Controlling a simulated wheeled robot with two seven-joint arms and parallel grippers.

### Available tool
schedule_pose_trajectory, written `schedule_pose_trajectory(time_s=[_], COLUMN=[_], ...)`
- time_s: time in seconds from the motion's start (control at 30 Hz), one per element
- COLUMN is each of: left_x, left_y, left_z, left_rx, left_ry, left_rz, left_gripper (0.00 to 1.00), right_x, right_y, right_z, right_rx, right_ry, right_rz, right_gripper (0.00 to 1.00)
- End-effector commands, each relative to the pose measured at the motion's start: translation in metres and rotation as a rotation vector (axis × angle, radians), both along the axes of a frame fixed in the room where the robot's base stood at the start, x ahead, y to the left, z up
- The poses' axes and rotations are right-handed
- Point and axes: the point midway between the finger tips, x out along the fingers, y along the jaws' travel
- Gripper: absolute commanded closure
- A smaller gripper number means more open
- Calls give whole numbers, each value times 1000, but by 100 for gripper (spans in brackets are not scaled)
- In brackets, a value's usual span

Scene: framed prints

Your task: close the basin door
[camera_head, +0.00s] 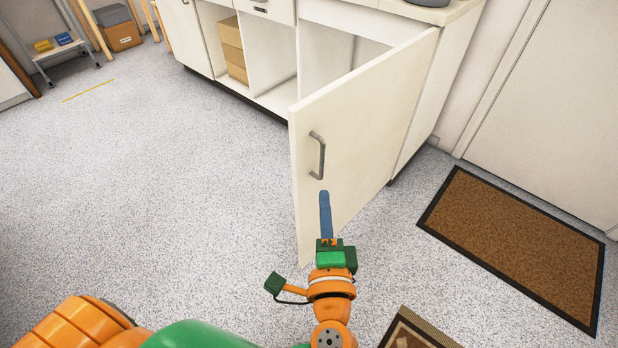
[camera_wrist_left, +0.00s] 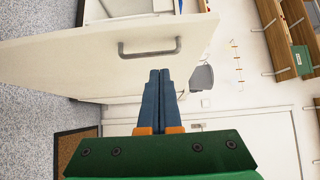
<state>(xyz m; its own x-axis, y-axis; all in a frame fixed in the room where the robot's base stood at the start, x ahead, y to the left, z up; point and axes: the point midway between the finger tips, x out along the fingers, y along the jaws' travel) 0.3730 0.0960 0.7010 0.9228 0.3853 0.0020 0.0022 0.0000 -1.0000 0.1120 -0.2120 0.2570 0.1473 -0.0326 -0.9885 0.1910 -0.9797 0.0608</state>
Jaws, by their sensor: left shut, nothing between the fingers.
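The white basin door (camera_head: 365,125) stands wide open, swung out from the right end of the white cabinet (camera_head: 270,55). Its grey bar handle (camera_head: 317,155) is on the door face turned toward my left gripper. My left gripper (camera_head: 324,194) is shut and empty, with its blue fingers together, in front of the door just below the handle in the head view. In the left wrist view, the door (camera_wrist_left: 60,62) and handle (camera_wrist_left: 150,48) lie just beyond the fingertips (camera_wrist_left: 159,74). Contact cannot be told. My right gripper is out of view.
Cardboard boxes (camera_head: 232,48) stand inside the open cabinet. A brown doormat (camera_head: 515,245) lies on the floor at right, before a white room door (camera_head: 555,110). A framed print (camera_head: 410,335) is at the bottom edge. The speckled floor (camera_head: 150,180) at left is clear.

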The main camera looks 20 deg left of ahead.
Motion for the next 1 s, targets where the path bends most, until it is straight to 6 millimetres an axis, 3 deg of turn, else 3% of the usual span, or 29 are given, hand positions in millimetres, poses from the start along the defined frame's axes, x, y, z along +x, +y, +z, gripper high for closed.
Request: schedule_pose_trajectory(time_s=[0.33,0.6,1.0], left_x=[70,81,83], left_y=[29,62,65], left_z=[1,0,-1], left_rx=[3,2,0], left_ry=[-1,3,3], left_rz=[-1,-3,-4], left_gripper=[100,100,100], right_x=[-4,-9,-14], right_y=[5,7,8], right_z=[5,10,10], right_rx=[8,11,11], right_ry=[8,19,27], right_rz=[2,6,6], right_gripper=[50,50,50])
